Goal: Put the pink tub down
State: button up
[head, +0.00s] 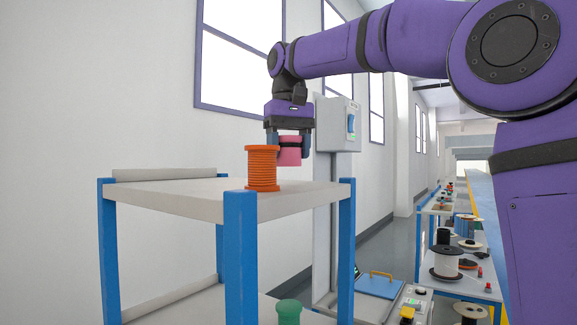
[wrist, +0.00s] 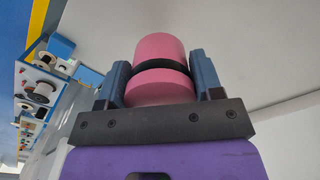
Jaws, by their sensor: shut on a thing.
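The pink tub (head: 289,156) is a small pink cylinder with a dark band around it. My gripper (head: 288,143) is shut on it, with one finger on each side. In the head view the tub is behind and right of the orange spool, near the far right part of the shelf top (head: 200,193). I cannot tell whether its base touches the shelf or hangs just above it. In the wrist view the pink tub (wrist: 161,70) sits between the two blue-grey fingers of my gripper (wrist: 162,78), its dark band level with them.
A grey control box (head: 338,125) on a post stands behind. The shelf's left part is clear. A green object (head: 288,311) is on the lower level. Spools (head: 447,262) fill a bench at right.

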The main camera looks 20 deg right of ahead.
aim_at(289, 165)
jog(key=shift+f, duration=1.75)
jog(key=shift+f, duration=0.15)
jog(key=o, duration=1)
jog(key=shift+c, duration=0.2)
notch_tip(289, 165, up, 12)
jog(key=shift+r, duration=0.15)
